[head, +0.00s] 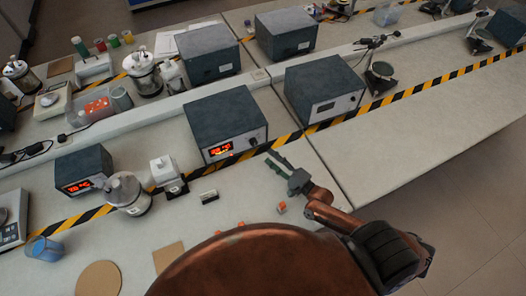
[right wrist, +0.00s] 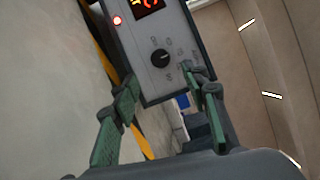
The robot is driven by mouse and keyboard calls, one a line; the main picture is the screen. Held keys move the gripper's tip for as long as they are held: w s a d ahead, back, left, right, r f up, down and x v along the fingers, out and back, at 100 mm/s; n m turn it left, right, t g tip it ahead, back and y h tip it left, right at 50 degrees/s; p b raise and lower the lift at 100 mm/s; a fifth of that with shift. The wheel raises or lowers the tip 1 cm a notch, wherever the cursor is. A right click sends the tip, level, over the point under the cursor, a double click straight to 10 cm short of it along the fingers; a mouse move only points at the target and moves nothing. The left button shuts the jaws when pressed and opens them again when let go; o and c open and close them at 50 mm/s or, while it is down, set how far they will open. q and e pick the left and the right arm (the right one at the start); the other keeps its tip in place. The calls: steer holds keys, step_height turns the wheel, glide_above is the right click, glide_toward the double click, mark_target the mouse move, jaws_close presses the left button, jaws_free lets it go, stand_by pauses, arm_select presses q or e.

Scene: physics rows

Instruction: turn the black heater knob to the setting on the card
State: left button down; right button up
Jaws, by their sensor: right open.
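The heater is a dark box (head: 225,122) with a grey front panel, a lit orange display and a black knob (head: 252,142). In the right wrist view the round black knob (right wrist: 160,58) shows on the panel, with small marks around it that I cannot read. My right gripper (head: 280,164) is open and in front of the heater, to the right of and below the knob in the head view. In the right wrist view its green fingers (right wrist: 163,82) stand apart, with the knob ahead between and beyond their tips. I cannot make out the card clearly. My left gripper is out of view.
A small black-and-white item (head: 209,196) lies in front of the heater. A glass jar (head: 127,193) and a white box (head: 166,172) stand to its left. Another dark box (head: 318,90) stands to the right. Small orange pieces (head: 281,208) lie near my arm.

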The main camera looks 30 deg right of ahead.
steer(key=shift+v, duration=1.65)
